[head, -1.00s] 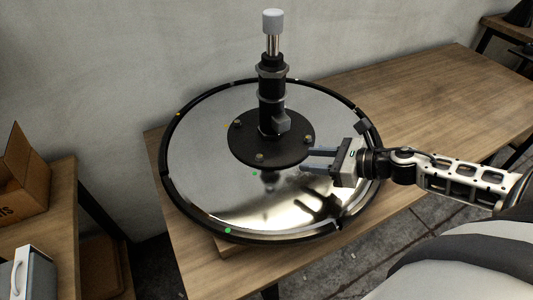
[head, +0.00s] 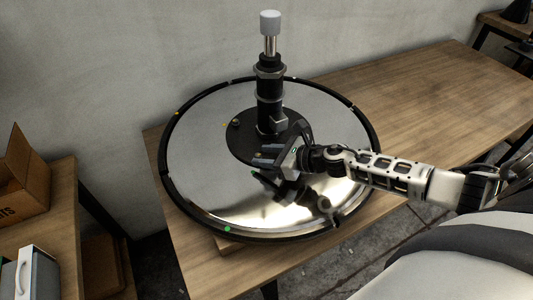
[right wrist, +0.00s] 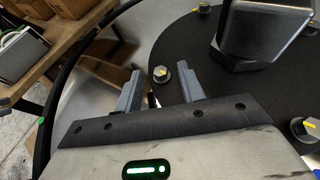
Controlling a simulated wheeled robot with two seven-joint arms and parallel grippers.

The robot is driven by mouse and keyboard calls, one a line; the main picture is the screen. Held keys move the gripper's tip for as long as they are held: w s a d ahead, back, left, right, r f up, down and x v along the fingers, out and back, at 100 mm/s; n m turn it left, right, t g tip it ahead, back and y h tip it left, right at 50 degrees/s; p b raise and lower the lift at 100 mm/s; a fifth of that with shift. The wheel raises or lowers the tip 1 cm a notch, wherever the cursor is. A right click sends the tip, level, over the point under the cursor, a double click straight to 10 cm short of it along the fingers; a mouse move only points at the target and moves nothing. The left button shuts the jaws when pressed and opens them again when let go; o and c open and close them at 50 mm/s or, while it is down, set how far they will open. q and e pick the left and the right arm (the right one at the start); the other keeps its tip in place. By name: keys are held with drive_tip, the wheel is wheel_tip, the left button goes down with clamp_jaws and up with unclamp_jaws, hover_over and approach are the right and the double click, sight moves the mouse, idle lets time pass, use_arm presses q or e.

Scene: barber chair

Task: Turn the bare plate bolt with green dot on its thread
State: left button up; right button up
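A black round base plate (head: 240,142) with a central post (head: 270,100) sits on a large mirrored disc (head: 200,165). My right gripper (head: 262,154) reaches from the right, low over the plate's front edge. In the right wrist view my right gripper (right wrist: 158,78) is open, its two grey fingers apart. A hex bolt (right wrist: 160,75) with a yellow mark shows in the gap between the fingertips, and I see no contact. The head view hides this bolt behind the gripper. I make out no green dot on a bolt thread. My left gripper is not in view.
Other bolts show on the plate, one at its left (head: 236,122) and one at the right of the wrist view (right wrist: 303,128). The disc's black rim (head: 165,165) carries a green mark (head: 227,229). The wooden table (head: 430,100) is clear at right.

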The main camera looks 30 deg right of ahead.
drive_tip(key=shift+c, duration=0.3)
clamp_jaws()
drive_tip(key=shift+a+m+h, duration=0.15)
drive_tip(key=shift+m+h, duration=0.25)
drive_tip(key=shift+h, duration=0.1)
